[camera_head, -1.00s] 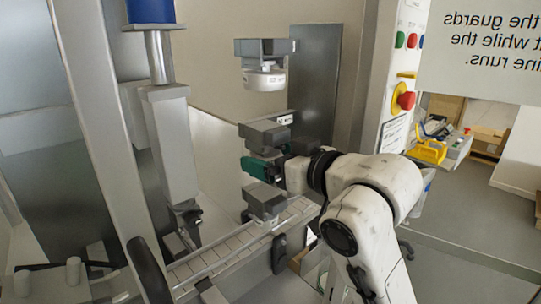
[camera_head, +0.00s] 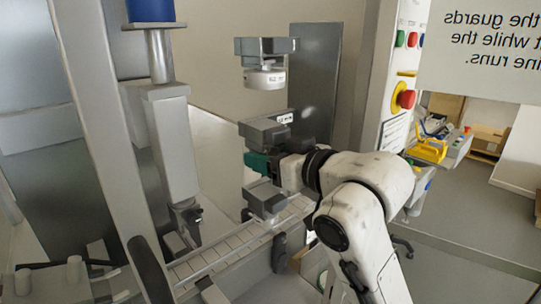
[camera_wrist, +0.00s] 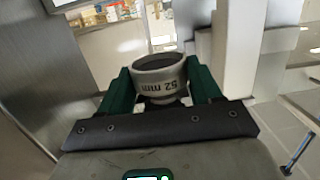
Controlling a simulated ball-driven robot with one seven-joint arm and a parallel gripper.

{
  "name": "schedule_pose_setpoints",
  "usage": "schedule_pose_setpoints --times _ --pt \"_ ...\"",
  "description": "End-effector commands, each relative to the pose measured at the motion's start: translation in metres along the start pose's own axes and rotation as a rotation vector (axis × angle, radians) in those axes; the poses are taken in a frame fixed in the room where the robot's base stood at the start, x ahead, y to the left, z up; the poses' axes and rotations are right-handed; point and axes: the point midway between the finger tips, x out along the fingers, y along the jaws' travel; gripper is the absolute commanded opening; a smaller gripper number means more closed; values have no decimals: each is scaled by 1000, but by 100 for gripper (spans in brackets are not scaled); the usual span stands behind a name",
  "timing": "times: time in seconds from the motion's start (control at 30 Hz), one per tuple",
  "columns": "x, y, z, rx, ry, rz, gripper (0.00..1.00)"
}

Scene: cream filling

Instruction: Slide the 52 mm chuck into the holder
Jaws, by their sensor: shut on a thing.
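The 52 mm chuck (camera_wrist: 160,86) is a pale grey ring with a dark opening, marked "52 mm", in the wrist view. My gripper (camera_wrist: 158,76) is shut on it, one green finger on each side. In the head view my gripper (camera_head: 257,163) is just below a grey block with a small label (camera_head: 266,131); I cannot read the label. The held chuck cannot be made out there. A similar grey block (camera_head: 266,46) above has a whitish round piece (camera_head: 264,79) under it. I cannot tell which block is the holder, nor whether the chuck touches one.
Another grey block (camera_head: 266,198) is close below my gripper, above a tiled conveyor (camera_head: 225,250). A grey vertical column (camera_head: 170,140) stands to the left. A dark panel (camera_head: 315,80) is behind the blocks. A red button (camera_head: 405,98) is on the post to the right.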

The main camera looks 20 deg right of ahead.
Motion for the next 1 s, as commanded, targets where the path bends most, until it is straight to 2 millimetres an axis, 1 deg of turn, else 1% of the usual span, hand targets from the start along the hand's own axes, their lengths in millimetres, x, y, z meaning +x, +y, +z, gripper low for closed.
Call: schedule_pose_setpoints --times 0.03,0.13,0.17,0.4,0.47,1.0 --pt "0 0 0 0 0 0 36" --pt "0 0 0 0 0 0 27" --pt "0 0 0 0 0 0 61" --pt "0 0 0 0 0 0 38" --pt "0 0 0 0 0 0 33" --pt "0 0 -2 0 1 0 33"
